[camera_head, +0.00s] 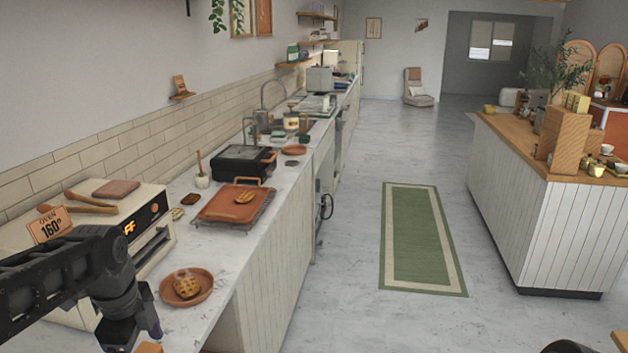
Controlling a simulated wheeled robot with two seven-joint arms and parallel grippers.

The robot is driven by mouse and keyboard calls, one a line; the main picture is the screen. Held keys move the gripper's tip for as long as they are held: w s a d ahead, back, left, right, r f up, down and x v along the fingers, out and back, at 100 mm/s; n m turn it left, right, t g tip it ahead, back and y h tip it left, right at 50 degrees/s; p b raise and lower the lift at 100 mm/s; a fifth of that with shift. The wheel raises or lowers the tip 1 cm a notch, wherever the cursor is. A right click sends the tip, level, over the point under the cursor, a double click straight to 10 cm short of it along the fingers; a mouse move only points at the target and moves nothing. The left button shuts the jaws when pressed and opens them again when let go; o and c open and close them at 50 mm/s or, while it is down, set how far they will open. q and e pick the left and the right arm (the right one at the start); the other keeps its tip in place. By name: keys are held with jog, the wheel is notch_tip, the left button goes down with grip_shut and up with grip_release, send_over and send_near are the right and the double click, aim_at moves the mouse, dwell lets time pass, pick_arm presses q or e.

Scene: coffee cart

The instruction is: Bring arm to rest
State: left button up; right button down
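My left arm (60,275) comes in from the left, in front of the oven, and bends down at its end. The dark hand part of my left gripper (128,318) hangs at the lower left, just left of a terracotta plate (205,291) with a waffle-like pastry (187,285) on it. It looks apart from the plate. Its fingertips are not clear, so its opening cannot be told. My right gripper is not in view. A dark rounded part shows at the bottom right edge, too little to identify.
The white counter (250,237) runs away along the left wall. It holds an oven (158,238), a terracotta board (215,207) on a rack, and a black appliance (240,164). A green rug (418,240) lies on open floor. A wood-topped counter (535,210) stands right.

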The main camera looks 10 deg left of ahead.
pick_arm(q)
jog(key=w+d+f+n+t+h, duration=0.2)
jog(key=w+d+f+n+t, duration=0.2)
jog(key=w+d+f+n, duration=0.7)
jog(key=s+d+f+n+h, duration=0.1)
jog(key=s+d+f+n, duration=0.15)
jog(key=f, duration=0.35)
jog(key=s+d+f+n, duration=0.2)
jog(key=d+f, duration=0.1)
jog(key=f, duration=0.3)
jog(key=s+d+f+n+g, duration=0.1)
jog(key=s+d+f, duration=0.3)
jog(key=s, duration=0.3)
jog(key=s+d+f+n+g, duration=0.1)
jog(key=s+d+f+g, duration=0.1)
jog(key=s+d+f, duration=0.2)
jog(key=s+d+f+n+g+h, duration=0.1)
jog(key=s+d+f, duration=0.2)
jog(key=s+f, duration=0.5)
jog(key=s, duration=0.4)
jog(key=shift+s+d+g, duration=0.2)
jog(key=shift+d+g, duration=0.2)
